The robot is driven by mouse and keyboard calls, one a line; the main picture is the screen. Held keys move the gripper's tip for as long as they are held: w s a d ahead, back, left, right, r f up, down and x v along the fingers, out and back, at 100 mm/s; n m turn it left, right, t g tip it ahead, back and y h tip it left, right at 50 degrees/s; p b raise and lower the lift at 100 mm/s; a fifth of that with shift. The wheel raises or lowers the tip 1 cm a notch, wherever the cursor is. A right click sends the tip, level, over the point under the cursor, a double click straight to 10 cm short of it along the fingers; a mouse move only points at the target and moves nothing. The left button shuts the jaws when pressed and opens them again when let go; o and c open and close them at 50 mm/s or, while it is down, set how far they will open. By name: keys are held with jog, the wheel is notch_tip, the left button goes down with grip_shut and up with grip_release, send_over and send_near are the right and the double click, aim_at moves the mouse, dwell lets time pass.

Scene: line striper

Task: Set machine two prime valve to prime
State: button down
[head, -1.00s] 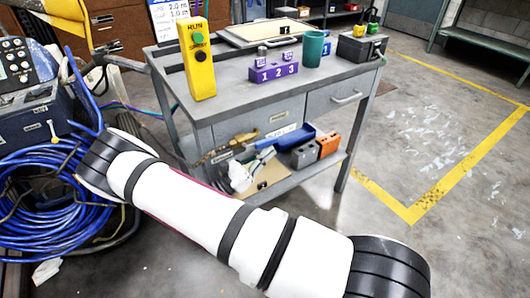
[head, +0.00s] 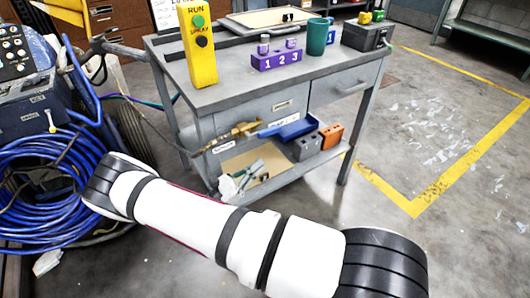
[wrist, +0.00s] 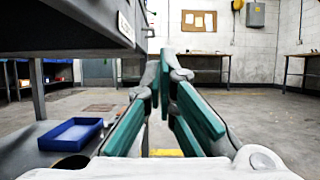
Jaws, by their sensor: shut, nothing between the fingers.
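A machine with a dark control panel (head: 15,50) stands at the left edge of the head view. A small pale-handled lever (head: 50,121) stands up on its dark blue housing (head: 28,118); I cannot read whether this is the prime valve or which machine it belongs to.
The grey cart (head: 240,80) carries a yellow run/spray box (head: 197,45), a purple numbered block (head: 277,59) and a green cup (head: 317,37). Its lower shelf holds a blue tray (wrist: 72,134). Coiled blue hose (head: 40,190) lies at the left. The floor right of the cart is open.

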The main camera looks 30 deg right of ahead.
jog(key=shift+a+f, duration=1.45)
jog(key=shift+a, duration=0.2)
jog(key=shift+a, duration=0.1)
